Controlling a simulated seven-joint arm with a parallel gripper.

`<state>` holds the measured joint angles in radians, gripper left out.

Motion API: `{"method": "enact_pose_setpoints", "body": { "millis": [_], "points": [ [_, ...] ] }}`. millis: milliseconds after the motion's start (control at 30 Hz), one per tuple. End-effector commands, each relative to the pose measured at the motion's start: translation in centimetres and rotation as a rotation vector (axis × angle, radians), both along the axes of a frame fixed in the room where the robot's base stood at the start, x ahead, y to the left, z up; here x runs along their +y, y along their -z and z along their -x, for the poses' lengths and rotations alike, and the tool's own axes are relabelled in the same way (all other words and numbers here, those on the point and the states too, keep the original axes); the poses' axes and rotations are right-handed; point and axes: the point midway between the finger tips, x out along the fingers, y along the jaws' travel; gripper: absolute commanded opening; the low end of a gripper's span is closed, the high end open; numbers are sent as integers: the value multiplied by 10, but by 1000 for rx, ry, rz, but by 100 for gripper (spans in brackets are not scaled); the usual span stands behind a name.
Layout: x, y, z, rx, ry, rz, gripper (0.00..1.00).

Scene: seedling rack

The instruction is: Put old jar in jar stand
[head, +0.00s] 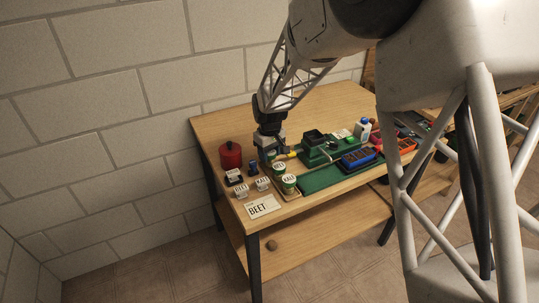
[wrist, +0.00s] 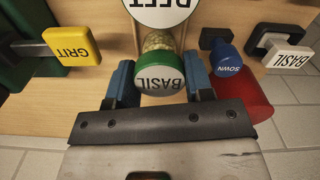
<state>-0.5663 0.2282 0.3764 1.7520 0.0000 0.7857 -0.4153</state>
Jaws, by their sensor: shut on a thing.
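My gripper (wrist: 160,88) is shut on a jar marked BASIL (wrist: 158,80) with a green-rimmed white top and pale contents. The jar sits between the two blue fingers in the wrist view. In the head view my gripper (head: 270,153) is low over the back left of the table, and I cannot make out the held jar there. The jar stand (head: 294,197), a small wooden base, is in front of my gripper. Two green-and-white jars stand there, a rear one (head: 279,171) and a front one (head: 289,183). In the wrist view a jar top marked BEET (wrist: 162,8) is just beyond the held jar.
A red canister (head: 231,156), a blue stamp (wrist: 226,57) and a black BASIL stamp (wrist: 285,48) are close to my gripper. A yellow GRIT tag (wrist: 70,45) is on the other side. A BEET card (head: 262,207) lies at the front corner. A green mat (head: 322,177) lies right of the stand.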

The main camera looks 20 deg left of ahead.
Motion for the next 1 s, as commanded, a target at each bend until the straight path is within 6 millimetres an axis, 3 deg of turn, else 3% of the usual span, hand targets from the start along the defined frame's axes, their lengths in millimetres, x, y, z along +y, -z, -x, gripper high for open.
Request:
{"method": "enact_pose_setpoints", "body": {
  "millis": [567,600,733,1000],
  "points": [
    [0,11,0,-1,0,-1,22],
    [0,11,0,-1,0,-1,52],
    [0,11,0,-1,0,-1,72],
    [0,11,0,-1,0,-1,73]
  ]
}}
